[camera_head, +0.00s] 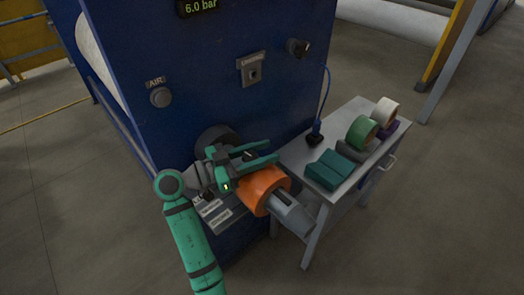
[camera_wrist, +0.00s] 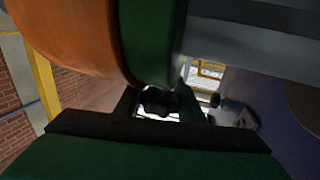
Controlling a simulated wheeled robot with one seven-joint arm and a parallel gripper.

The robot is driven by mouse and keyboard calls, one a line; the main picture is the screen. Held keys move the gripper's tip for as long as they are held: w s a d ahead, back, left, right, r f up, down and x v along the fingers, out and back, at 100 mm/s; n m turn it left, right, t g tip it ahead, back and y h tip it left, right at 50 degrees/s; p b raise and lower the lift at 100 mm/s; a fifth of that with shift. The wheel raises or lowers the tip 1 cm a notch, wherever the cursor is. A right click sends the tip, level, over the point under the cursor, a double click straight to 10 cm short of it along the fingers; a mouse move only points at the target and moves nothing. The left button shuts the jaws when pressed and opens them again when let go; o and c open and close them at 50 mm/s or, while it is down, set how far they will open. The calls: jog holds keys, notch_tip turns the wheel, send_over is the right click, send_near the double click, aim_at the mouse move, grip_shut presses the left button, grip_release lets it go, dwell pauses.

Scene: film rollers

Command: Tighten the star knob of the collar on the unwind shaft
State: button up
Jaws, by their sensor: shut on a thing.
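The unwind shaft (camera_head: 292,214) sticks out of the blue machine and carries an orange roll (camera_head: 264,186). The roll also fills the upper left of the wrist view (camera_wrist: 75,35). Beside it there is a green curved band (camera_wrist: 152,42), which looks like the collar around the grey shaft (camera_wrist: 250,38). The dark star knob (camera_wrist: 158,100) shows below the band, between my fingers. My gripper (camera_head: 272,150) reaches over the shaft between roll and machine, shut on the knob. In the head view the gripper hides the knob and most of the collar.
The blue machine front (camera_head: 215,75) stands close behind my gripper. A side table (camera_head: 345,183) at the right holds teal blocks (camera_head: 328,169), a green tape roll (camera_head: 361,131) and a white one (camera_head: 385,111). The floor at the left is clear.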

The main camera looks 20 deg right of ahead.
jog(key=shift+s+m+g, duration=0.15)
jog(key=shift+m+g, duration=0.45)
jog(key=shift+g, duration=0.4)
jog(key=shift+r, duration=0.1)
jog(key=o, duration=1)
jog(key=shift+o, duration=0.2)
jog(key=shift+d, duration=0.15)
jog(key=a, duration=1)
jog(key=shift+w+a, duration=0.25)
jog(key=shift+a, duration=0.15)
jog(key=shift+w, duration=0.1)
